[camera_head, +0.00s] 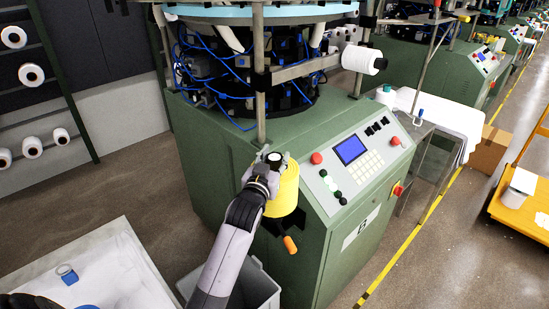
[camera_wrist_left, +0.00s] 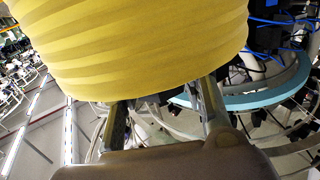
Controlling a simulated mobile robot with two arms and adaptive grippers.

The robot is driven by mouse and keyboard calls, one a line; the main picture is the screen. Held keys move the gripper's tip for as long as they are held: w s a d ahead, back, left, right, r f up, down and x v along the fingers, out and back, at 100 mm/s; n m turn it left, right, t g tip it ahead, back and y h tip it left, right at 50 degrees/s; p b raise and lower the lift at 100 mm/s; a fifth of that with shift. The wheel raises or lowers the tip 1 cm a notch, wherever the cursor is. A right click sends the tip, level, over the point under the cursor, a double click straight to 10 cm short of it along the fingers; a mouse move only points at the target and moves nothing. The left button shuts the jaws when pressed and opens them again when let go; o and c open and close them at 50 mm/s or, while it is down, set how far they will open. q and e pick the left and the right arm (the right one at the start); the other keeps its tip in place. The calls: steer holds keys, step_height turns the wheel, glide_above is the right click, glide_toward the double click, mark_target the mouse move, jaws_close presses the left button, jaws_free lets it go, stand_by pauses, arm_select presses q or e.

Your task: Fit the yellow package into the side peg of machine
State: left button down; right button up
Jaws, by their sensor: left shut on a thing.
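The yellow package (camera_head: 283,191) is a yarn cone or spool held at the front left corner of the green knitting machine (camera_head: 215,165). My left gripper (camera_head: 273,161) is shut on it near its top end. In the left wrist view the yellow package (camera_wrist_left: 145,45) fills the upper part, just beyond the two fingers (camera_wrist_left: 165,105). A dark bracket with an orange handle (camera_head: 290,244) shows just below the package on the machine's side. The side peg itself is not visible; I cannot tell whether the package is around it. My right gripper is not in view.
A control panel (camera_head: 352,165) with a blue screen lies right of the package. A vertical metal post (camera_head: 260,90) rises behind my gripper. A grey bin (camera_head: 255,285) stands below. A white-covered table (camera_head: 110,265) is at lower left. A white spool (camera_head: 357,58) sticks out higher up.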

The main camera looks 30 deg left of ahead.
arm_select(q)
steer(key=shift+f+b, duration=0.75)
steer(key=shift+f, duration=2.5)
stand_by(4.8)
